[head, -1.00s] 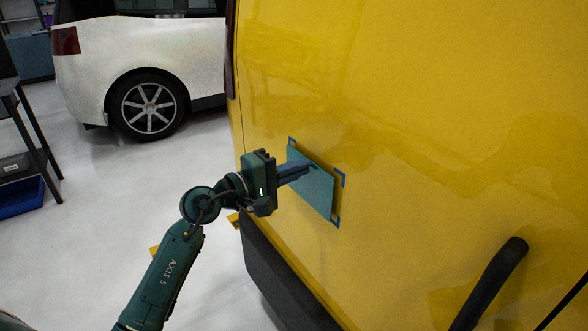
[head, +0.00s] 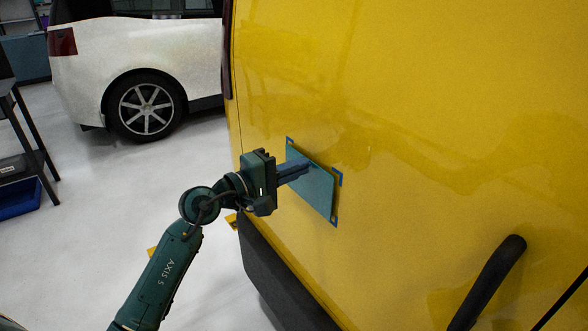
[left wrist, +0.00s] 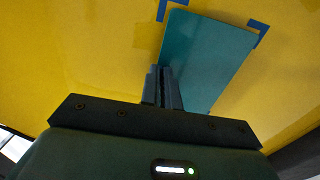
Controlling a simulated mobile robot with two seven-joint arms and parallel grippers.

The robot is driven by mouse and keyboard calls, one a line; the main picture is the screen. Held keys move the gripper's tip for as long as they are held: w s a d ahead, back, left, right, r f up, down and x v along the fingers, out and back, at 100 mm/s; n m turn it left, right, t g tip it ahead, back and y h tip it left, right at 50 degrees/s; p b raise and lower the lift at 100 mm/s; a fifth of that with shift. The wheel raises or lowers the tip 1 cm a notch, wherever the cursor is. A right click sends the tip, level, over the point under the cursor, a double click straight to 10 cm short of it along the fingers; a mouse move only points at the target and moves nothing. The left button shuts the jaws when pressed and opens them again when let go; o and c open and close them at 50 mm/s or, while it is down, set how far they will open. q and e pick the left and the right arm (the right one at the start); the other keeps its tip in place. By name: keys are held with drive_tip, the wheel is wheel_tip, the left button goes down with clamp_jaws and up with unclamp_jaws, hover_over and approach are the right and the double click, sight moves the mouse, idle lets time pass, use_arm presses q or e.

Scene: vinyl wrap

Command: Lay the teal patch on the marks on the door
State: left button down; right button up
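The teal patch (head: 318,193) is a flat rectangle lying along the yellow door (head: 420,120), at or very near its surface. Blue corner marks (head: 340,179) show at its right corners, and a little blue shows at its upper left. In the left wrist view the patch (left wrist: 208,50) lies between two blue marks (left wrist: 258,28) at its top corners, with yellow showing between it and them. My left gripper (head: 307,169) has its fingers close together at the patch's face; they also show in the left wrist view (left wrist: 162,88). The exact grip point is hidden. My right gripper is out of view.
A black curved bar (head: 490,285) stands out at the door's lower right. Dark trim (head: 285,285) runs along its lower edge. A white car (head: 145,60) stands behind, and a dark rack (head: 25,140) is at the left.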

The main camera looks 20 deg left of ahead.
use_arm(q)
drive_tip(key=shift+w+d, duration=0.25)
drive_tip(key=shift+w, duration=0.05)
idle(1.5)
drive_tip(key=c, duration=2.1)
unclamp_jaws()
drive_tip(key=o, duration=0.5)
drive_tip(key=shift+o, duration=0.2)
